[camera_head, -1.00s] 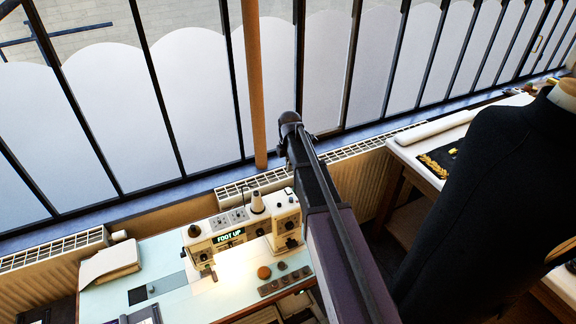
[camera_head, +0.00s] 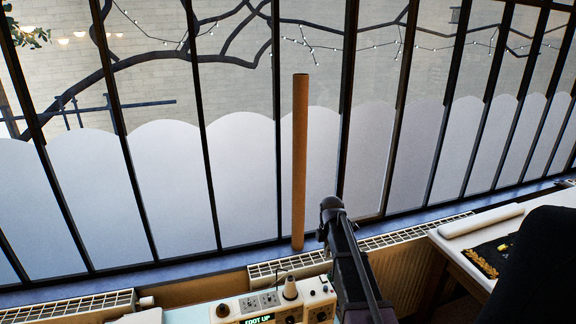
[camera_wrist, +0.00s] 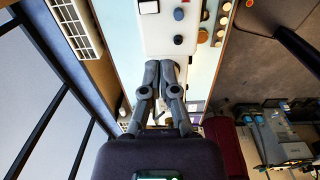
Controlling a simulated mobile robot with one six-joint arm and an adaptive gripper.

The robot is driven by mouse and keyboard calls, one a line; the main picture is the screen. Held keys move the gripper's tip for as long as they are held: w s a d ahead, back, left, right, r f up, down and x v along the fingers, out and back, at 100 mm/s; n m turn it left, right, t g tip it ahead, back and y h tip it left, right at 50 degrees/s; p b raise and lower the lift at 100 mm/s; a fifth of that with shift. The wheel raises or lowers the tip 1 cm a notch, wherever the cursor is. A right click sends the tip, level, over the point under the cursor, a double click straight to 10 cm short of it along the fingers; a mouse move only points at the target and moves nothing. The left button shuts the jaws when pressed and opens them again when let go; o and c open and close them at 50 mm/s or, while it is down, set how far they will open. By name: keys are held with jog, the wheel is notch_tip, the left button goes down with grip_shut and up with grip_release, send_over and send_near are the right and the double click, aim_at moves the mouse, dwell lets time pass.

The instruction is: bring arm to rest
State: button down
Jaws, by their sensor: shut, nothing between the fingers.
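My gripper (camera_wrist: 160,72) shows in the wrist view with its two fingers together and nothing between them. Beyond the fingertips in that view are the white sewing machine (camera_wrist: 168,22) and its pale blue table top (camera_wrist: 126,48). In the head view my arm rises at the lower right of centre, in front of the window and radiator. The gripper itself does not show there. The sewing machine (camera_head: 270,306) with its "FOOT UP" display is cut off by the bottom edge of the head view, left of my arm.
A tall brown cardboard tube (camera_head: 300,165) stands upright on the window sill. A dark dress form (camera_head: 535,270) is at the right edge, by a white table (camera_head: 470,240) with a fabric roll and gold trim. Radiators (camera_head: 75,306) run under the window.

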jog(key=s+f+m+b, duration=0.7)
jog(key=s+m, duration=0.3)
jog(key=s, duration=0.2)
jog(key=s+a+f+m+b, duration=0.1)
jog(key=s+f+m+b, duration=0.7)
jog(key=s+m, duration=0.2)
jog(key=shift+s+a+f+m, duration=0.2)
jog(key=shift+s+m, duration=0.1)
jog(key=shift+s, duration=0.75)
jog(key=c, duration=0.7)
grip_release()
jog(key=shift+o, duration=0.7)
jog(key=shift+w, duration=0.1)
jog(key=w+d+r+n+t+p, duration=0.1)
jog(key=w+r+t+p, duration=0.1)
jog(key=w+r+p, duration=0.4)
jog(key=w+d+r+n+t+y+p, duration=0.1)
jog(key=w+r+p, duration=0.5)
jog(key=w, duration=0.9)
jog(key=shift+w+d+r+n+t, duration=0.15)
jog(key=shift+d+r+n+t, duration=0.3)
jog(key=shift+r, duration=0.3)
jog(key=shift+f, duration=0.1)
